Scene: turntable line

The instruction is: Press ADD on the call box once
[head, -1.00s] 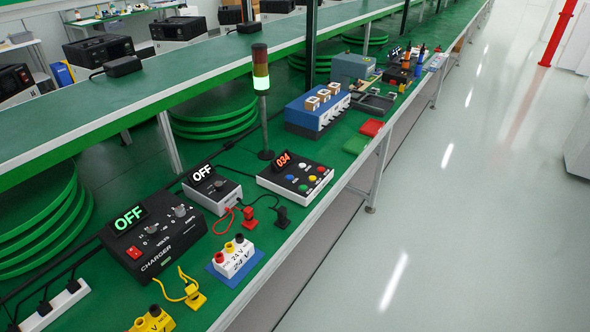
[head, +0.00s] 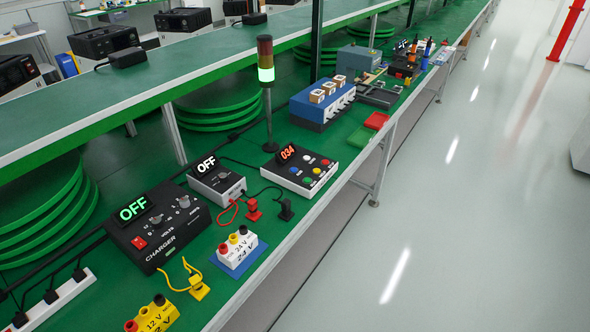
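The box that looks like the call box (head: 281,171) lies on the green bench, a little right of the picture's middle. It has a black top with a red display (head: 286,153) reading 034. Its top carries several coloured buttons: white (head: 308,158), red (head: 325,162), blue (head: 293,170), yellow (head: 317,171) and green (head: 306,180). The button labels are too small to read, so I cannot tell which is ADD. Neither of my grippers is in view.
Black and red connectors (head: 252,210) lie in front. A blue machine (head: 318,107) is behind. Floor at right is clear.

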